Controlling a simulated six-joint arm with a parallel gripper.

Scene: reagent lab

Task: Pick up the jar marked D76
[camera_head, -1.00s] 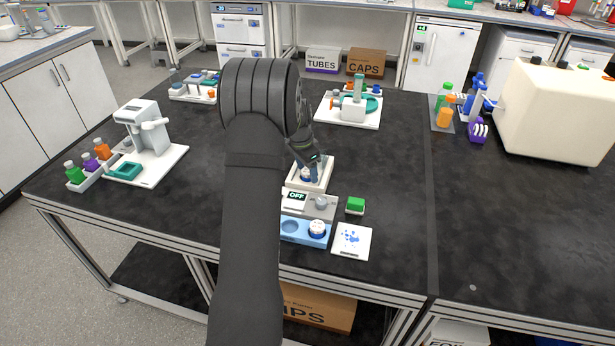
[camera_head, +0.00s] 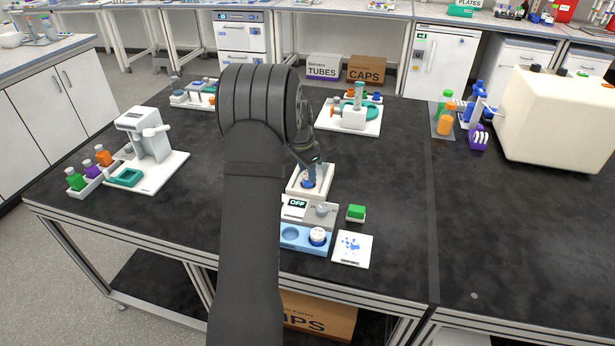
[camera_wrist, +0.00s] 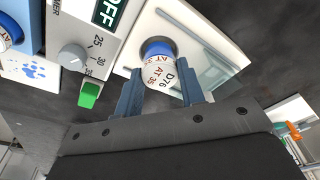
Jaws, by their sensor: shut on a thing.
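The jar marked D76 (camera_wrist: 160,74) shows in the wrist view as a white-topped jar with a blue lower part, with "AT 35" also lettered on it. My gripper (camera_wrist: 162,88) is shut on it, one blue-grey finger on each side. The jar is over the white plate of the heater unit; whether its base touches the plate I cannot tell. In the head view my gripper (camera_head: 312,172) is over that white plate (camera_head: 296,191), and my arm hides part of it. The heater's grey panel (camera_head: 326,222) has a display reading OFF and a knob.
A second white-topped jar (camera_head: 318,236) sits in the blue two-well holder (camera_head: 291,246), whose left well is empty. The dark bench right of these is clear.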

